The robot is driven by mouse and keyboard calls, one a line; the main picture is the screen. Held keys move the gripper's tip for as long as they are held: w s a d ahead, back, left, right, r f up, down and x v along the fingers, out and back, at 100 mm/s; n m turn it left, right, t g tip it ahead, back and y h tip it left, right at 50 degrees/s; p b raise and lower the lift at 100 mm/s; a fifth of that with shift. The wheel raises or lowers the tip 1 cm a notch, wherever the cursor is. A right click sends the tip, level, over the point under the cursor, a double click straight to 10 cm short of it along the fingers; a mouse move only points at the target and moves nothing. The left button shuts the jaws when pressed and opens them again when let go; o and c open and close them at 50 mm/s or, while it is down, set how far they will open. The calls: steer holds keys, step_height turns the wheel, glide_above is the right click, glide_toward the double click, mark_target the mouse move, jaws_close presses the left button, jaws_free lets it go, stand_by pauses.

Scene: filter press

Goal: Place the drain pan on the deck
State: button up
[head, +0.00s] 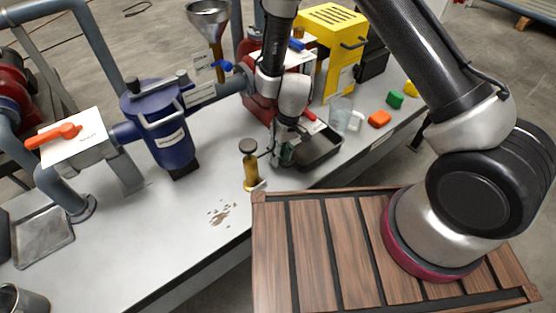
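A dark rectangular pan (322,155), which looks like the drain pan, sits on the grey bench, right of the middle. My gripper (281,158) points down at the pan's left end. Its fingertips are at or very near the pan's rim; I cannot tell whether they touch or grip it. The fingers are small and partly hidden. The slatted wooden deck (308,240), on which my arm stands, is in front of the bench; its left part is bare. A shallow grey metal tray (45,238) lies at the far left of the bench.
A brass cylinder with a dark knob (250,172) stands just left of my gripper. A clear cup (341,112) and orange (379,119) and green (395,99) blocks are behind the pan. A blue strainer housing (163,130) stands left.

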steer(key=w+d+r+m+t, duration=0.1)
steer(key=w+d+r, duration=0.15)
steer(key=r, duration=0.75)
steer(key=w+d+r, duration=0.1)
steer(key=d+r, duration=0.3)
steer(key=r, duration=0.7)
steer(key=s+d+r+m+t, duration=0.2)
steer(key=s+d+r, duration=0.2)
steer(key=d+r, duration=0.75)
steer(key=s+d+r+m+t+h, duration=0.2)
steer(key=s+d+r+m, duration=0.1)
steer(key=s+d+r, duration=0.9)
steer(key=s+d, duration=0.2)
steer(key=s, duration=0.2)
steer(key=shift+s+d+m+t, duration=0.15)
steer(key=shift+s+m+t, duration=0.05)
steer(key=shift+m+t, duration=0.1)
steer(key=shift+r, duration=0.1)
